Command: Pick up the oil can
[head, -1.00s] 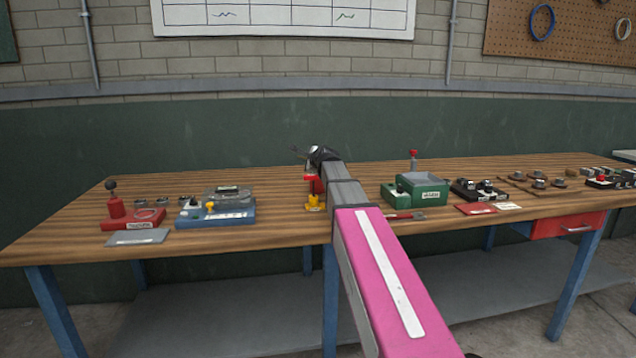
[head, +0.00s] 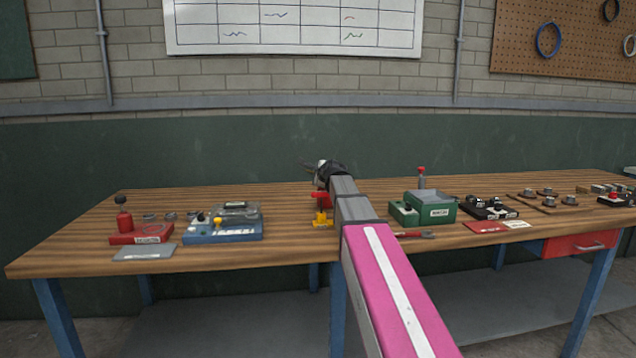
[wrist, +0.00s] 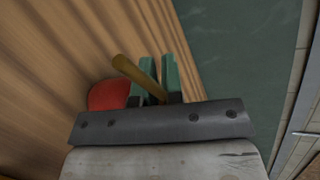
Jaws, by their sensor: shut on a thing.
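The oil can is mostly hidden. In the wrist view, its red round body (wrist: 108,94) shows left of the fingers, and a brass-coloured spout (wrist: 136,76) slants up between them. My gripper (wrist: 158,70) has two green-grey fingers and is shut on the oil can. In the head view, my gripper (head: 318,172) is over the back middle of the bench, and a red part of the can (head: 321,201) shows just below it. A yellow piece (head: 322,219) is right under the red. I cannot tell whether the can touches the bench.
On the wooden bench (head: 285,240), a red tray (head: 140,238) and a blue case (head: 225,234) stand left of my arm. A green box (head: 438,211) stands close right of it, with a red-handled tool (head: 415,235) in front. Bare wood lies between blue case and arm.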

